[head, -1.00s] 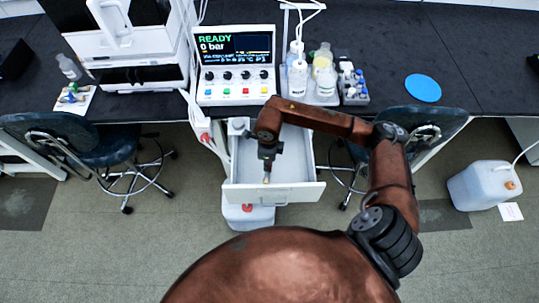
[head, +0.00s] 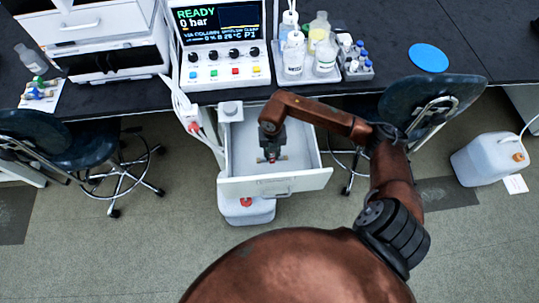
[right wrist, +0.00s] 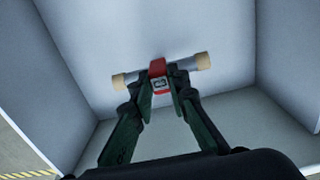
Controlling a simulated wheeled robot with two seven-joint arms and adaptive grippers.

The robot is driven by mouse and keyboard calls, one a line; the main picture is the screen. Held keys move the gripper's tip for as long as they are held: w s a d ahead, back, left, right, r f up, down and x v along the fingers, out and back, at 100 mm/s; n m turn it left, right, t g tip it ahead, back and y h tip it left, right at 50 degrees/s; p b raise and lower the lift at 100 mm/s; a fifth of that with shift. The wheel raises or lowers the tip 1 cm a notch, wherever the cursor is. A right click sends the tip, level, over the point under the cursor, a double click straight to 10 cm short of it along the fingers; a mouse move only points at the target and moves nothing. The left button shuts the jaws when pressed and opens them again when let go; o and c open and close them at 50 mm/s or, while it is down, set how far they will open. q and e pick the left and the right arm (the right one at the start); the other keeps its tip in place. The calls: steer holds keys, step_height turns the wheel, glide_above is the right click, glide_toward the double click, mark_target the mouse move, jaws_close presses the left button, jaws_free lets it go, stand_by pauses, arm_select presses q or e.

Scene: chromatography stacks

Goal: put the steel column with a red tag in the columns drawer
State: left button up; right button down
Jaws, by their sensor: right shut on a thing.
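The steel column with a red tag (right wrist: 184,63) has tan end caps and shows across the fingertips in the right wrist view. Its red tag (right wrist: 157,67) sits between the fingers. My right gripper (right wrist: 157,88) is shut on the column at the tag. In the head view my right gripper (head: 271,157) reaches down inside the open white drawer (head: 300,184), with the column small at its tip. The drawer's pale inner walls surround the gripper in the wrist view. Whether the column touches the drawer floor, I cannot tell. My left gripper is not in view.
The instrument with a READY screen (head: 220,45) stands on the black bench above the drawer. Bottles (head: 293,55) and a vial rack (head: 356,66) stand to its right. Stools flank the drawer. A jug (head: 246,210) is under it, and another container (head: 487,160) stands at right.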

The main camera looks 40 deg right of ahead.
mark_target(272, 161)
steer(key=shift+f, duration=0.95)
step_height(272, 161, down, 4)
steer(key=shift+r+b, duration=0.15)
steer(key=shift+b, duration=0.7)
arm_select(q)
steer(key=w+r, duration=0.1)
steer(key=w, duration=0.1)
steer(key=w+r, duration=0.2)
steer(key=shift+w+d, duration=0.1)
arm_select(e)
steer(key=c, duration=1.8)
jaws_free()
steer(key=shift+c, duration=0.2)
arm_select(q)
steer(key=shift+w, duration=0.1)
